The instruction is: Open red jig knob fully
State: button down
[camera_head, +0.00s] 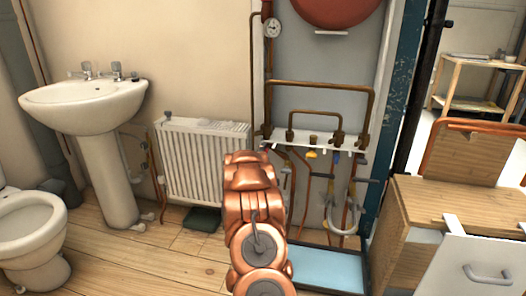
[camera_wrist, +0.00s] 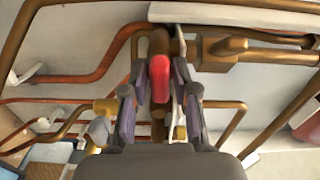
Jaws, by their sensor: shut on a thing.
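The red jig knob (camera_wrist: 160,80) shows in the wrist view as a rounded red piece on brown pipework. My gripper (camera_wrist: 161,92) has its two dark fingers on either side of the knob and is shut on it. In the head view my copper-coloured arm reaches toward the white jig board (camera_head: 345,143) and hides both the knob and the gripper. How far the knob is turned cannot be told.
Copper pipes (camera_head: 318,86) rise around the jig, with a gauge (camera_head: 273,28) and a red vessel (camera_head: 335,10) above. A blue tray (camera_head: 328,270) lies below. A radiator (camera_head: 203,160) and sink (camera_head: 88,105) stand left; a wooden cabinet (camera_head: 425,215) stands right.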

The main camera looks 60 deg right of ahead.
jog(key=n+p, duration=0.4)
jog(key=p, duration=0.1)
jog(key=shift+r+n, duration=0.2)
jog(key=shift+n, duration=0.2)
jog(key=n+p, duration=0.2)
jog(key=p, duration=0.1)
jog(key=shift+f+n, duration=0.1)
jog(key=shift+n, duration=0.3)
jog(key=shift+w+a+n+p, duration=0.1)
jog(key=shift+n+p, duration=0.7)
jog(key=shift+p, duration=0.25)
jog(key=n+p, duration=0.4)
jog(key=p, duration=0.1)
jog(key=shift+n, duration=0.3)
jog(key=shift+n+p, duration=0.7)
jog(key=shift+f+n+p, duration=0.2)
jog(key=shift+n+p, duration=0.75)
jog(key=shift+n, duration=0.05)
jog(key=shift+f, duration=0.1)
